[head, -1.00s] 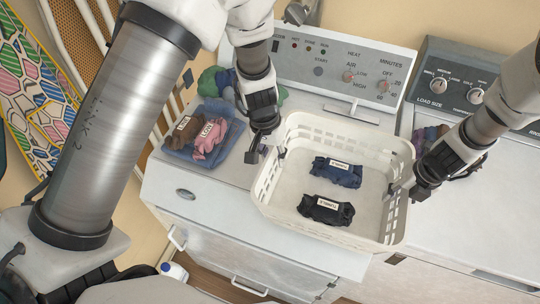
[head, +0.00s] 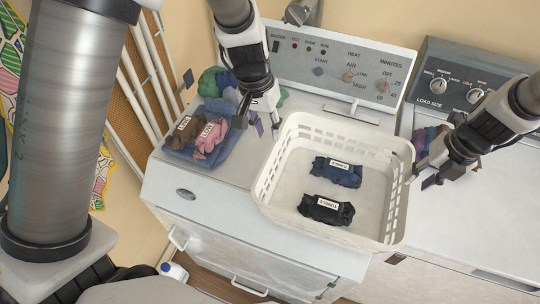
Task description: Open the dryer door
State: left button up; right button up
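The dryer (head: 168,188) is the white machine with the heat and minutes dials on its back panel. Its front is seen steeply from above. The door front (head: 215,262) looks shut, with a white handle (head: 250,287) low down and another white handle (head: 177,238) at the left. Much of the front is hidden by the top edge and my body. My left gripper (head: 258,127) is open above the dryer top, left of the white basket. My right gripper (head: 424,176) is open and empty, just right of the basket's right rim.
Blue, brown and pink cloth bundles (head: 205,140) lie at the left. A second machine (head: 460,235) adjoins on the right. A white bottle (head: 173,271) stands on the floor.

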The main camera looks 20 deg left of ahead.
aim_at(288, 273)
jog(key=k+l, duration=0.25)
jog(key=k, duration=0.2)
jog(key=k+l, duration=0.25)
jog(key=k, duration=0.25)
